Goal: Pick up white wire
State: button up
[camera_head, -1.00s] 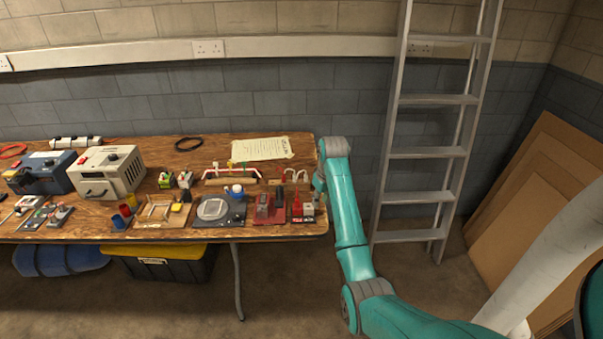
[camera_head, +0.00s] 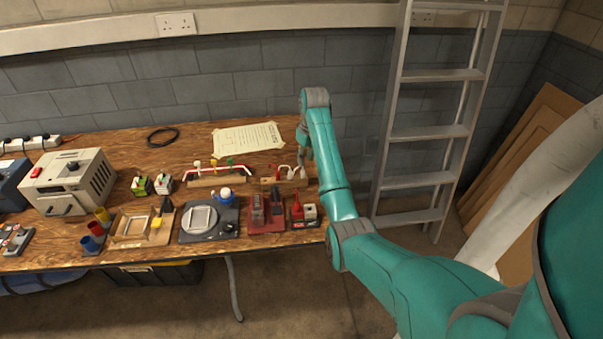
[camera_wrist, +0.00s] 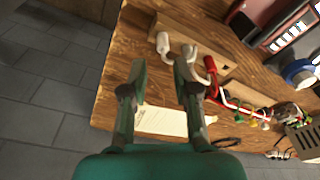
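The white wire (camera_head: 284,169) stands in arched form on a wooden block (camera_head: 268,182) near the right end of the table. In the wrist view the white wire (camera_wrist: 163,43) lies just beyond my fingertips, with another white part by the right finger. My gripper (camera_wrist: 160,72) is open, its two fingers well apart with nothing held between them. In the head view my gripper (camera_head: 304,152) hangs at the table's right end beside the wire, its fingers small and partly hidden. I cannot tell whether a finger touches the wire.
A red-and-white wire (camera_head: 218,170) with coloured clips sits on a wooden bar left of the white wire. Red holders (camera_head: 266,211) and a grey plate (camera_head: 203,222) stand in front. Paper (camera_head: 247,139) lies behind. A ladder (camera_head: 430,134) leans right of the table.

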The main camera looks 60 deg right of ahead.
aim_at(303, 170)
jog(key=shift+w+f, duration=0.2)
jog(key=shift+f, duration=1)
jog(key=shift+w+f, duration=0.25)
jog(key=shift+f, duration=0.95)
jog(key=shift+w+f, duration=0.2)
jog(key=shift+f, duration=1)
grip_shut()
